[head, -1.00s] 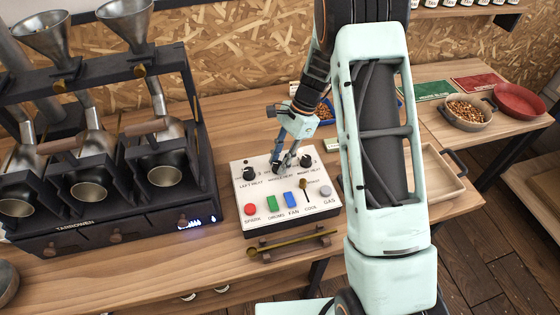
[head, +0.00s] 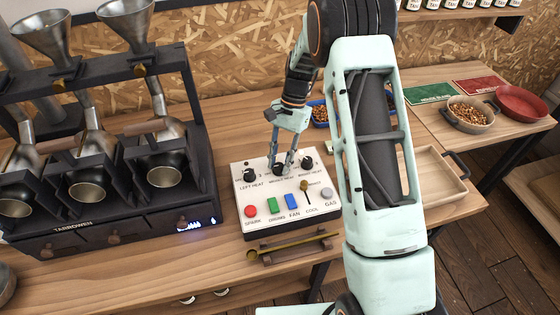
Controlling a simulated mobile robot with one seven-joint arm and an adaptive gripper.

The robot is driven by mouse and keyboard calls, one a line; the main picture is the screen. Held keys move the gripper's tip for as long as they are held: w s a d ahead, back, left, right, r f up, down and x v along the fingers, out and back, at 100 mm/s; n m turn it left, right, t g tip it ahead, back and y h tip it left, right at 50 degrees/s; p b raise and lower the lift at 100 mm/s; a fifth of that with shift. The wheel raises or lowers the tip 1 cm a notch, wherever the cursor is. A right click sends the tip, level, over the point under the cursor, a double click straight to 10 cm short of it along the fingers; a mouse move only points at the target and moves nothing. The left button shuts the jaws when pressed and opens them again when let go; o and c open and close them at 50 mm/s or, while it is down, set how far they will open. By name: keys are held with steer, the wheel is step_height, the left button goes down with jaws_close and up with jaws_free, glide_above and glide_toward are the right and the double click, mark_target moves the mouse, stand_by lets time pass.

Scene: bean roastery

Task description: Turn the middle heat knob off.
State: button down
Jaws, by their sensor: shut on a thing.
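The white control panel (head: 326,209) sits on the wooden bench. Its black left heat knob (head: 250,175) and right heat knob (head: 307,162) are in plain view on the top row. The black middle heat knob (head: 279,168) is between them, partly covered by the fingers. My gripper (head: 281,163) reaches down from above with its fingers around the middle knob, shut on it. The label "MIDDLE HEAT" shows just below. The knob's pointer and exact setting are too small to read.
A brass scoop on a wooden rest (head: 290,246) lies in front. The dark roaster (head: 100,215) stands left; a wooden tray (head: 440,172) is right.

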steer(key=c, duration=1.6)
jaws_free()
steer(key=shift+r, duration=0.1)
steer(key=v, duration=1.2)
steer(key=shift+a, duration=0.1)
